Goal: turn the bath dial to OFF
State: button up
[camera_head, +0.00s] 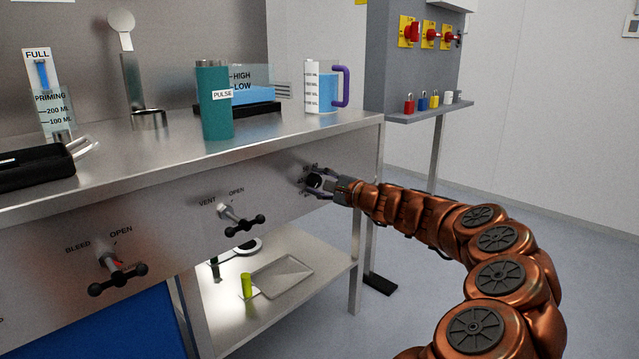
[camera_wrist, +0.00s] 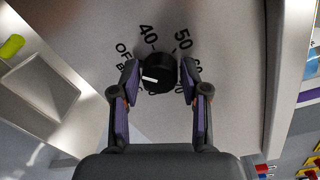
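The bath dial is a round black knob (camera_wrist: 158,73) on the bench's metal front panel. Its white pointer line lies on the left half of its face, pointing left in the wrist view. Printed around it are OFF (camera_wrist: 124,50) at upper left, 40 at top, 50 at upper right and a partly hidden number further right. My gripper (camera_wrist: 159,76) is open, with one finger on each side of the knob. Narrow gaps seem to show; contact is hard to judge. In the head view my gripper (camera_head: 318,182) is at the panel's right end and largely covers the dial.
VENT (camera_head: 240,222) and BLEED (camera_head: 119,276) valve handles stick out of the panel to the left. On the bench top (camera_head: 290,128) stand a teal cylinder (camera_head: 214,115) and a jug (camera_head: 320,88). A grey lock station (camera_head: 410,65) stands behind at right.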

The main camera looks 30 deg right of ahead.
jog(key=shift+o, duration=1.2)
jog(key=v, duration=1.2)
